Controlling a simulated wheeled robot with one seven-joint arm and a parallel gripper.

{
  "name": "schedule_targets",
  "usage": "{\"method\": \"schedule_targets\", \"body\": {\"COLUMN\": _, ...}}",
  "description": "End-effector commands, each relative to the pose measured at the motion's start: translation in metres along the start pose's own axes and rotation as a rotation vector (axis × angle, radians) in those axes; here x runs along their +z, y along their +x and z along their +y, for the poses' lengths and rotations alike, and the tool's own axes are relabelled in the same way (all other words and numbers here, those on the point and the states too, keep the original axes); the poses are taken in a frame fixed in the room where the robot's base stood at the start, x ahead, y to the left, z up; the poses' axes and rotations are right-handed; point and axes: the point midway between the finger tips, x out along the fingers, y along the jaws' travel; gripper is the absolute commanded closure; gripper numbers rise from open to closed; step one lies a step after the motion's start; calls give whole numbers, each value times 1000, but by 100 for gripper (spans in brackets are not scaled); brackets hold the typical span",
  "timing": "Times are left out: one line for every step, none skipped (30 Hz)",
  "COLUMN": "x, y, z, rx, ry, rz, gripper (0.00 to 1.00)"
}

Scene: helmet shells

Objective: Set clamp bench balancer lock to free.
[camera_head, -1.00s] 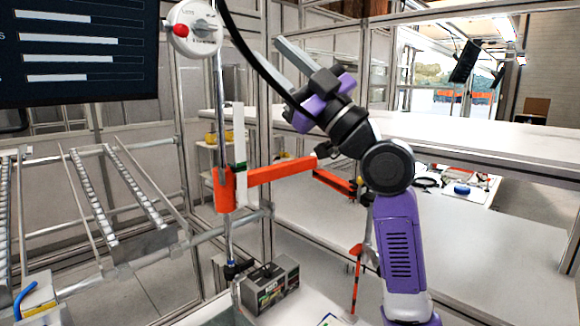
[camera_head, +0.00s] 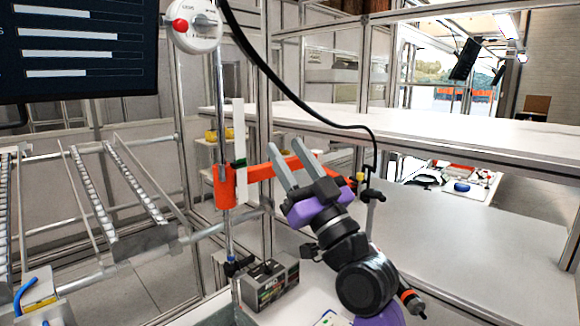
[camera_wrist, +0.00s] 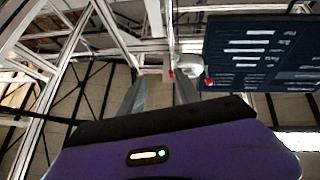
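The balancer (camera_head: 196,27) is a round white housing at the top of a vertical pole, left of centre in the head view. A red knob (camera_head: 180,25) sits on its left side, and a grey dial or lever is on its face. Its small lettering is too blurred to read the setting. An orange arm (camera_head: 262,171) is mounted lower on the pole. My gripper (camera_head: 288,143) is open and empty, fingers pointing up. In the picture it is below and right of the balancer, in front of the orange arm. Both fingers also show apart in the wrist view (camera_wrist: 160,82).
A dark screen (camera_head: 78,50) hangs left of the balancer. A grey box (camera_head: 270,283) stands on the bench below. Sloped roller rails (camera_head: 135,185) are at left, white shelves (camera_head: 430,137) at right.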

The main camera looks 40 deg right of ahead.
Motion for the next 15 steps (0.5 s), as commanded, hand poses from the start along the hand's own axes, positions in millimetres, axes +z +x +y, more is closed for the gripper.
{"method": "schedule_targets", "body": {"x": 4, "y": -5, "z": -1, "rx": 6, "ry": 9, "rz": -6, "gripper": 61}}
{"method": "schedule_targets", "body": {"x": 6, "y": -7, "z": -1, "rx": 10, "ry": 13, "rz": -9, "gripper": 61}}
{"method": "schedule_targets", "body": {"x": 8, "y": -10, "z": -2, "rx": 14, "ry": 16, "rz": -11, "gripper": 61}}
{"method": "schedule_targets", "body": {"x": 9, "y": -11, "z": -2, "rx": 17, "ry": 17, "rz": -13, "gripper": 61}}
{"method": "schedule_targets", "body": {"x": 10, "y": -12, "z": -2, "rx": 18, "ry": 19, "rz": -14, "gripper": 61}}
{"method": "schedule_targets", "body": {"x": 12, "y": -14, "z": -2, "rx": 20, "ry": 21, "rz": -16, "gripper": 61}}
{"method": "schedule_targets", "body": {"x": 12, "y": -15, "z": -2, "rx": 22, "ry": 22, "rz": -17, "gripper": 61}}
{"method": "schedule_targets", "body": {"x": 12, "y": -15, "z": -2, "rx": 22, "ry": 23, "rz": -18, "gripper": 61}}
{"method": "schedule_targets", "body": {"x": 13, "y": -16, "z": -2, "rx": 23, "ry": 24, "rz": -18, "gripper": 61}}
{"method": "schedule_targets", "body": {"x": 13, "y": -16, "z": -2, "rx": 23, "ry": 24, "rz": -18, "gripper": 61}}
{"method": "schedule_targets", "body": {"x": 13, "y": -16, "z": -2, "rx": 24, "ry": 24, "rz": -18, "gripper": 61}}
{"method": "schedule_targets", "body": {"x": 13, "y": -16, "z": -2, "rx": 24, "ry": 24, "rz": -18, "gripper": 61}}
{"method": "schedule_targets", "body": {"x": 13, "y": -16, "z": -2, "rx": 24, "ry": 24, "rz": -18, "gripper": 61}}
{"method": "schedule_targets", "body": {"x": 13, "y": -16, "z": -2, "rx": 23, "ry": 24, "rz": -18, "gripper": 61}}
{"method": "schedule_targets", "body": {"x": 13, "y": -16, "z": -2, "rx": 23, "ry": 24, "rz": -18, "gripper": 61}}
